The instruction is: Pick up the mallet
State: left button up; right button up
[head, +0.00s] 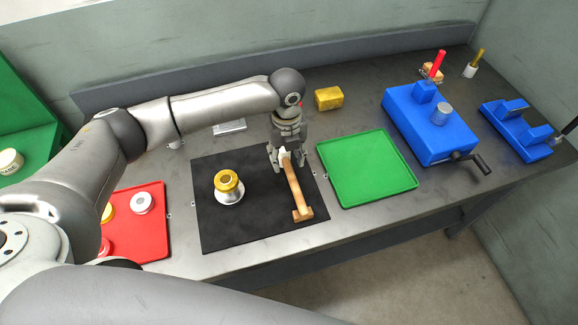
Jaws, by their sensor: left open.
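The mallet (295,190) is light wood and lies on the black mat (225,242), right of the mat's middle. Its long part runs from my left gripper down toward the mat's front edge, where a short wooden crosspiece shows. A pale part shows at its far end, between the fingers. My left gripper (287,163) points down with its fingers open, one on each side of this far end. Whether the fingers touch the mallet cannot be told. My right gripper is out of view.
A gold and silver round piece (228,185) stands on the mat, left of the mallet. A green tray (366,168) lies to the right, a red tray (152,245) to the left. A yellow block (328,98) sits behind. A blue press with a crank (432,130) stands further right.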

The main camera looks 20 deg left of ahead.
aim_at(289, 167)
pick_arm(q)
jog(key=shift+w+f, duration=0.35)
jog(key=shift+f, duration=0.45)
notch_tip(289, 167, down, 4)
jog(key=shift+w+d+r+p, duration=0.1)
jog(key=shift+p, duration=1.05)
jog(key=shift+f, duration=0.35)
jog(key=shift+w+f, duration=0.1)
jog(key=shift+f, duration=0.2)
jog(key=shift+r, duration=0.1)
grip_shut()
